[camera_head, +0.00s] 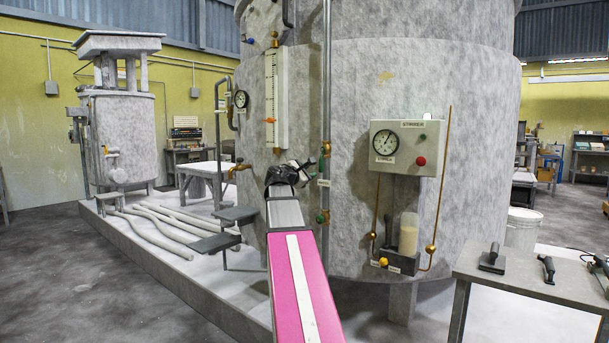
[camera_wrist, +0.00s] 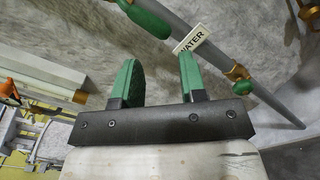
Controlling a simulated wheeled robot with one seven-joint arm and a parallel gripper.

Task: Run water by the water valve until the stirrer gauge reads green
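A grey vertical pipe (camera_head: 327,80) runs up the front of the big tank. A valve with green and brass parts (camera_head: 325,148) sits near my gripper, and a green-handled valve (camera_head: 322,217) sits lower. A small label (camera_head: 323,183) is between them; in the wrist view it reads WATER (camera_wrist: 194,40), with a large green handle (camera_wrist: 150,20) and a smaller green and brass valve (camera_wrist: 242,85) on either side. The stirrer gauge (camera_head: 386,142) is a white dial on a panel; its reading is too small to tell. My gripper (camera_wrist: 160,78) is open and empty, apart from both handles.
The stirrer panel (camera_head: 430,150) has a red button, with a beaker (camera_head: 408,235) below it. A grey table (camera_head: 520,275) with hand tools stands at the lower right. Small grey platforms (camera_head: 235,214) and pale hoses (camera_head: 165,225) lie left of my arm.

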